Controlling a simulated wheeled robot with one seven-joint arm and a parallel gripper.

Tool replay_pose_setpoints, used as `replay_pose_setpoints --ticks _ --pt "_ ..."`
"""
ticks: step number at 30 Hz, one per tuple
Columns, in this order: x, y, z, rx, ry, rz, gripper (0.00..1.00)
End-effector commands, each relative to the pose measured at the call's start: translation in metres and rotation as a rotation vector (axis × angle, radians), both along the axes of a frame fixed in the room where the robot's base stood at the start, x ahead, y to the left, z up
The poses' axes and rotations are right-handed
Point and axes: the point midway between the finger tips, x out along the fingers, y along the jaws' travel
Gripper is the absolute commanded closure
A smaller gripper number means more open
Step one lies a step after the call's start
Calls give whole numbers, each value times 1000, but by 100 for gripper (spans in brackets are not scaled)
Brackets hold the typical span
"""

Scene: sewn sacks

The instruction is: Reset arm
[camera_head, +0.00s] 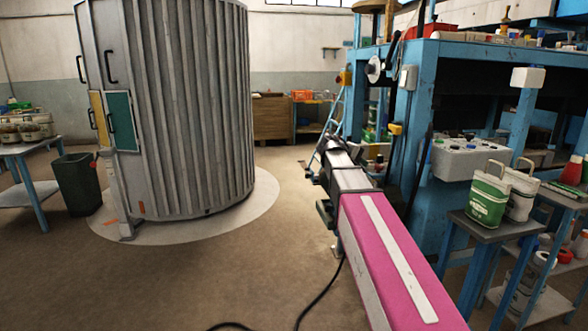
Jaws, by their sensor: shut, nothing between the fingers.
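A green-and-white sewn sack with a handle (488,197) stands upright on a small blue-legged table (475,231) at the right. A whitish sack (521,192) stands beside it, to its right. Nothing is seen touching either sack.
A dark cable (322,293) lies on the floor. A blue workbench frame (413,110) stands at right, a large ribbed metal cylinder (190,100) at left, near a dark bin (77,184). Floor between is open.

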Motion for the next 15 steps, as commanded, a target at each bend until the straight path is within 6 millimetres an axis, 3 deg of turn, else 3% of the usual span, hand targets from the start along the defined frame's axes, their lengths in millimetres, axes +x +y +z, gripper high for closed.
replay_pose_setpoints --ticks 1,6,15 --pt "-14 -1 -33 55 19 2 100" --pt "-47 5 -123 251 65 -7 100" --pt "-126 26 -257 602 137 -86 100"
